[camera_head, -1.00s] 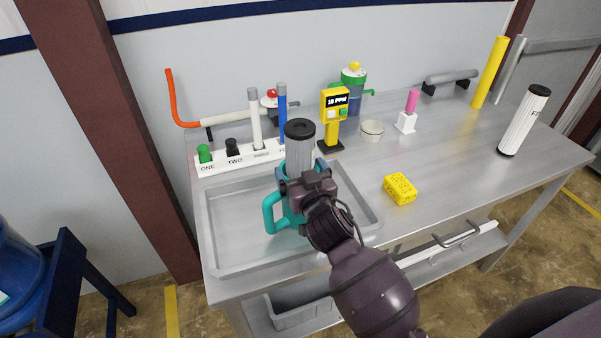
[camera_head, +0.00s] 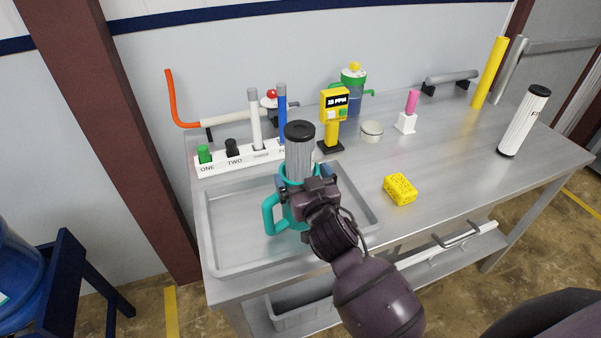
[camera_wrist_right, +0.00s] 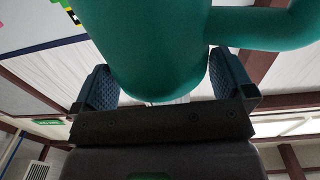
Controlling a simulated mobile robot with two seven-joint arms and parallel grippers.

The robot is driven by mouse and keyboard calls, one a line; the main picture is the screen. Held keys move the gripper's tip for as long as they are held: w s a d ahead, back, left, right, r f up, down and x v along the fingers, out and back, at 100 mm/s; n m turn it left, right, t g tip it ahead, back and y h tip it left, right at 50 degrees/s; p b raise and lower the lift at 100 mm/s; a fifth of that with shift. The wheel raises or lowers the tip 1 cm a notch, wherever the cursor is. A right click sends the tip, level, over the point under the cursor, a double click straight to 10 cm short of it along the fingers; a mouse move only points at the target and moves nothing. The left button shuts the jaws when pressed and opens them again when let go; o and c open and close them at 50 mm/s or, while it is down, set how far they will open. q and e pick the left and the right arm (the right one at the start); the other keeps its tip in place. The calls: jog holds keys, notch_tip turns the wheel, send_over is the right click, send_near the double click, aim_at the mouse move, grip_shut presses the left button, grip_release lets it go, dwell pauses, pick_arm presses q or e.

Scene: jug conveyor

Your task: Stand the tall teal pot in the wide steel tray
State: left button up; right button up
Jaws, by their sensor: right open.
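The teal pot (camera_head: 287,212) stands upright in the wide steel tray (camera_head: 235,235), towards its right side, with its handle to the left. A grey see-through cylinder with a black top (camera_head: 299,150) rises above the pot; my gripper partly hides where they meet. My right gripper (camera_head: 308,186) is open at the pot's right near side. In the right wrist view the pot (camera_wrist_right: 150,50) fills the space between the two blue fingers of the gripper (camera_wrist_right: 165,88), and its handle runs to the upper right. My left gripper is not in view.
Behind the tray is a white numbered rack (camera_head: 240,157) with several posts. A yellow sponge (camera_head: 400,188) lies to the right of the tray. The tray's left half is bare.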

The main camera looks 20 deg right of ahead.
jog(key=s, duration=1)
jog(key=s+d+f+g, duration=0.2)
jog(key=s+d+f, duration=0.1)
jog(key=f, duration=0.4)
jog(key=s+d+f+g, duration=0.2)
jog(key=s+d+f, duration=0.1)
jog(key=s+f, duration=0.2)
jog(key=s+d+f+g, duration=0.2)
jog(key=s+d+f, duration=0.2)
jog(key=f, duration=0.5)
jog(key=shift+s+f+n+b, duration=0.25)
jog(key=shift+f+n+b, duration=0.1)
jog(key=shift+n+b, duration=0.1)
